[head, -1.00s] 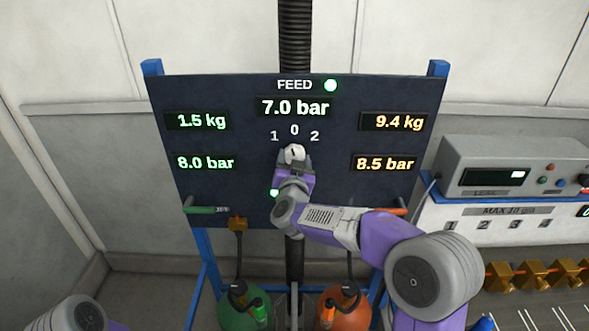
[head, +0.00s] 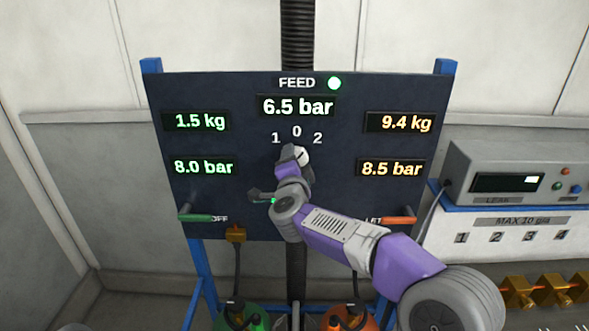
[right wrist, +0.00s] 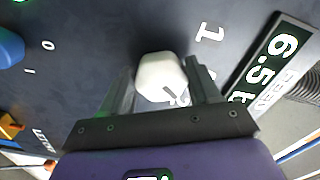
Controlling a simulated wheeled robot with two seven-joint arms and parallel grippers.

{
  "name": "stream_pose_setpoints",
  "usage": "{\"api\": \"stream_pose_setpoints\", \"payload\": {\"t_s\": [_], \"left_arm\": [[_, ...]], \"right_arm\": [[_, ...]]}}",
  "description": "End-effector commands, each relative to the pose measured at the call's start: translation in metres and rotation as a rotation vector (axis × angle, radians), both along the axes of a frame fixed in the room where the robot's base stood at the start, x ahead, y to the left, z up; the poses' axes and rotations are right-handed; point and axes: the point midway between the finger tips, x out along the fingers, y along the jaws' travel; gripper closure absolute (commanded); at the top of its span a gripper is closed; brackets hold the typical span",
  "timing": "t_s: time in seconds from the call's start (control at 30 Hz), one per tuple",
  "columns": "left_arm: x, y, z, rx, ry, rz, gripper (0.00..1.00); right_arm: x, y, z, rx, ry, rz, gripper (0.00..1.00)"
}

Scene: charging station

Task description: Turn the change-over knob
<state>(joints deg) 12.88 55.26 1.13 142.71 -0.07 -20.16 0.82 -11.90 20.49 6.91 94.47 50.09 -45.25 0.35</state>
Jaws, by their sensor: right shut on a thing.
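The change-over knob (head: 303,157) is a white knob on the dark panel (head: 340,190), below the marks 1, 0 and 2. My right gripper (head: 294,157) is at the knob, and its arm comes in from the lower right. In the right wrist view the white knob (right wrist: 160,75) sits between the two fingers of my right gripper (right wrist: 163,88), which is shut on it. A dark line shows on the knob's face. The fingers hide part of its sides. My left gripper is not in view.
A green handle (head: 197,217) and an orange handle (head: 400,220) stick out low on the panel. Green and orange cylinders stand below. A grey device (head: 515,175) stands at right.

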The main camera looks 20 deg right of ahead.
Motion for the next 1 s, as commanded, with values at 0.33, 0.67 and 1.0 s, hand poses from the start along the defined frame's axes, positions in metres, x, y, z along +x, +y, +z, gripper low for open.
{"api": "stream_pose_setpoints", "payload": {"t_s": [0.33,0.67,1.0], "left_arm": [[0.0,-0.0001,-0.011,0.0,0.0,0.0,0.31],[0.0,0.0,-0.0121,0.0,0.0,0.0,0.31],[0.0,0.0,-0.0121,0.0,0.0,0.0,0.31]], "right_arm": [[0.0002,0.0004,0.0,0.138,-0.039,0.001,0.69],[0.0002,0.0005,0.001,0.166,-0.046,0.001,0.69],[0.0002,0.0003,0.0011,0.167,-0.047,0.0,0.23]]}}
